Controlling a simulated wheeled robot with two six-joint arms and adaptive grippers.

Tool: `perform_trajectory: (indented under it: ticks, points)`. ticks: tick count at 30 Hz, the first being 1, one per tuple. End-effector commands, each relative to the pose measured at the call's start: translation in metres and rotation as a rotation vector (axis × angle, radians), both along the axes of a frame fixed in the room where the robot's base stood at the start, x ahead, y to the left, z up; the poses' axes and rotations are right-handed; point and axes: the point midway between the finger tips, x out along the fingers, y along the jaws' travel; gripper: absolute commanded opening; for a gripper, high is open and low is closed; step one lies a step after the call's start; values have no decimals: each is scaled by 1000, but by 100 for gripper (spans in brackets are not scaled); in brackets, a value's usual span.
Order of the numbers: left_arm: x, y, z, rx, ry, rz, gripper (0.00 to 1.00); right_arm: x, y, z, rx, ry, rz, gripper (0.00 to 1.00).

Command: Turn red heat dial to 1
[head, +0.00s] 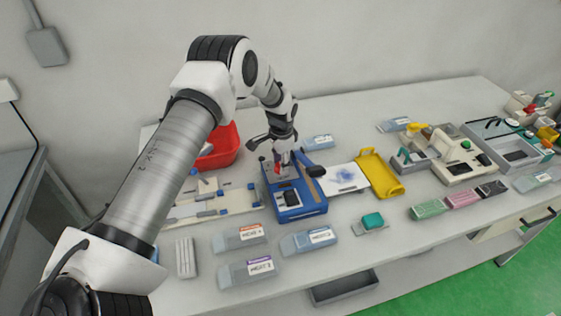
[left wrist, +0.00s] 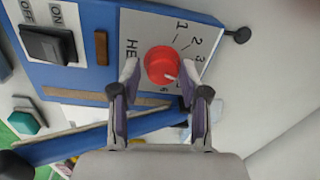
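The red heat dial (left wrist: 162,64) sits on a white, numbered panel of the blue machine (head: 303,209). Its white pointer mark faces the lower right in the left wrist view, away from the 1 at the upper right. My left gripper (left wrist: 160,77) is open, with one fingertip on each side of the dial and small gaps visible. In the head view my left gripper (head: 280,163) is over the far part of the machine and largely hides the dial. My right gripper is in neither view.
A black ON/OFF switch (left wrist: 48,44) is on the same machine. A red bin (head: 222,148) stands behind left, a yellow tray (head: 380,174) to the right. Several labelled boxes, such as one grey box (head: 247,271), lie in front on the white table (head: 345,265).

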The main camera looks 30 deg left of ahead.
Motion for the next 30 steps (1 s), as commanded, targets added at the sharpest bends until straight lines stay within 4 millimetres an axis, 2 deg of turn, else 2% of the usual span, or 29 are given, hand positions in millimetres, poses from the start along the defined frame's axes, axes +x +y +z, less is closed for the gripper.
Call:
perform_trajectory:
  ticks: [1,2,3,20,30]
  points:
    - [0,0,0,0,0,0,17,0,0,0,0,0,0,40]
    - [0,0,0,-1,0,1,6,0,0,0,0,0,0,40]
    - [0,0,0,0,1,0,0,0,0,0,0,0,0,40]
    - [-3,-1,-3,-1,8,25,0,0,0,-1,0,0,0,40]
    - [-3,-1,-5,-1,9,199,0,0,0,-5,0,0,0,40]
